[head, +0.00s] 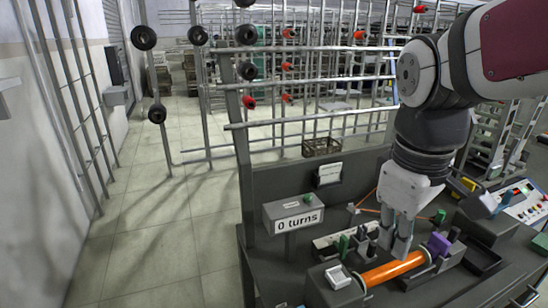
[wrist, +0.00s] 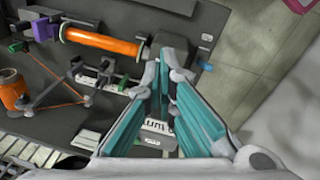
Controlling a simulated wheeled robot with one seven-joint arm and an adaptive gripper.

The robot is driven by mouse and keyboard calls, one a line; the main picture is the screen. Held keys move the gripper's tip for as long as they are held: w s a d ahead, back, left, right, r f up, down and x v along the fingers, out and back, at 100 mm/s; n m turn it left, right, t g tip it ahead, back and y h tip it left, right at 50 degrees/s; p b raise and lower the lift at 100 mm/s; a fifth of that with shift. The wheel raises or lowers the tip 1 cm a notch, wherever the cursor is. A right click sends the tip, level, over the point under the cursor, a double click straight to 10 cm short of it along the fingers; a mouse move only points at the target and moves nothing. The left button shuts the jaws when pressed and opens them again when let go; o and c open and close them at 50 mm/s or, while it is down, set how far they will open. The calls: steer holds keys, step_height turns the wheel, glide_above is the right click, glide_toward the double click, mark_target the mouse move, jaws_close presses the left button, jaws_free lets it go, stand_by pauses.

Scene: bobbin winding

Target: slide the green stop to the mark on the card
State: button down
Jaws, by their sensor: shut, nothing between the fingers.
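My gripper (head: 396,246) points down over the bench, just behind the orange bobbin; its fingers are shut and empty. In the wrist view the teal-padded fingers (wrist: 164,62) converge at the tips. A small upright green piece (head: 343,243), probably the green stop, stands on a rail with a pale strip, left of my gripper in the head view. Green also shows on the rail (wrist: 104,66) in the wrist view. A small white card (head: 329,172) stands on the back panel; its mark is too small to read.
An orange bobbin (head: 392,269) lies along the front, with a purple part (head: 438,244) at its right end. A grey counter box (head: 293,213) reads "0 turns". Orange thread runs behind my gripper. A dark tray (head: 483,262) sits at right. Floor is clear left of the bench.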

steer(key=w+f+n+g+p, duration=0.25)
steer(key=w+n, duration=0.45)
steer(key=w, duration=0.5)
steer(key=n+y+p, duration=0.1)
steer(key=n+y, duration=0.3)
steer(key=n, duration=0.4)
glide_above(343, 248)
steer(key=w, duration=0.2)
step_height(343, 248, down, 10)
steer(key=p+x, duration=0.1)
steer(key=x, duration=0.8)
steer(key=shift+f, duration=0.35)
steer(key=shift+s, duration=0.1)
steer(key=shift+d, duration=0.6)
steer(key=shift+r, duration=0.15)
